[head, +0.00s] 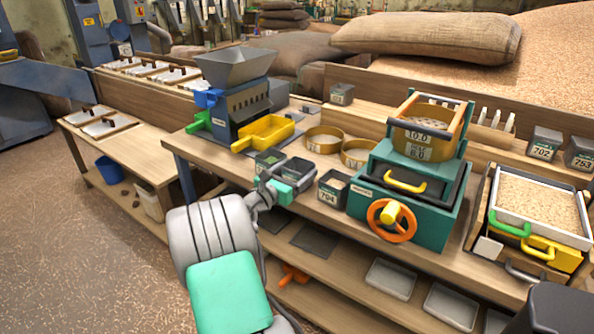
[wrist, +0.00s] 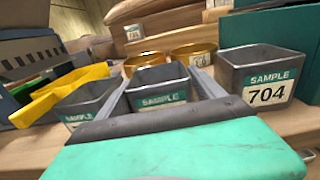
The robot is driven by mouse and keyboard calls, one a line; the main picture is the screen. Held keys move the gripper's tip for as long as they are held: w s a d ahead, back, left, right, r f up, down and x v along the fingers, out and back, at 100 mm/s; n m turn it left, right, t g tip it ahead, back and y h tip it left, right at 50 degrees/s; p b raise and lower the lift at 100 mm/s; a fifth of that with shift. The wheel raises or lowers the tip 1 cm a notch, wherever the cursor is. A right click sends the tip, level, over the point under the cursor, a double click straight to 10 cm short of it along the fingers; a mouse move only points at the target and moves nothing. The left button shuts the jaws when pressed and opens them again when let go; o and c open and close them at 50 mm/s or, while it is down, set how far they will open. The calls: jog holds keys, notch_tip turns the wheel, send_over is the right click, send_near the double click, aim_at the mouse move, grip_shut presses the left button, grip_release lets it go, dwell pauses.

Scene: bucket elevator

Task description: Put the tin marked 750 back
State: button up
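My gripper (head: 290,186) is low over the front of the bench, with its fingers spread on either side of a dark square tin. That tin (wrist: 160,82) has a green SAMPLE label, and its number is hidden behind my gripper. I cannot tell whether the fingers press on its sides. A second dark tin (wrist: 88,98) stands just left of it, its number also hidden. The tin marked 704 (wrist: 265,75) stands to the right; it also shows in the head view (head: 332,190). No number 750 is readable in either view.
Two brass sieve rings (head: 324,140) lie behind the tins. A hopper machine (head: 235,90) with a yellow tray (head: 263,133) is to the left. A green sieve box (head: 410,190) with an orange handwheel is to the right. Tins 702 (head: 543,145) and 753 (head: 580,155) stand at far right; another (head: 342,93) is behind.

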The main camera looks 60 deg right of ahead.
jog(key=shift+r, duration=0.1)
jog(key=shift+a, duration=0.3)
jog(key=w+a+f+m+t+y, duration=0.2)
jog(key=w+a+m+y, duration=0.15)
jog(key=a, duration=0.55)
jog(key=w+a+f+m+t+y+p, duration=0.1)
jog(key=w+a+f+m+y, duration=0.2)
jog(key=a, duration=0.6)
jog(key=w+a+f+m+t+y, duration=0.2)
jog(key=w+a+m, duration=0.25)
jog(key=a, duration=0.45)
jog(key=s+a+m+y, duration=0.1)
jog(key=s+a+y, duration=0.1)
jog(key=a, duration=0.7)
jog(key=s+a+m+y, duration=0.2)
jog(key=a+y, duration=0.2)
jog(key=a, duration=0.6)
jog(key=s+a+f+m+y, duration=0.1)
jog(key=s+a+m+y, duration=0.1)
jog(key=a, duration=0.7)
jog(key=shift+a+y, duration=0.4)
jog(key=shift+y, duration=0.25)
jog(key=shift+d, duration=0.1)
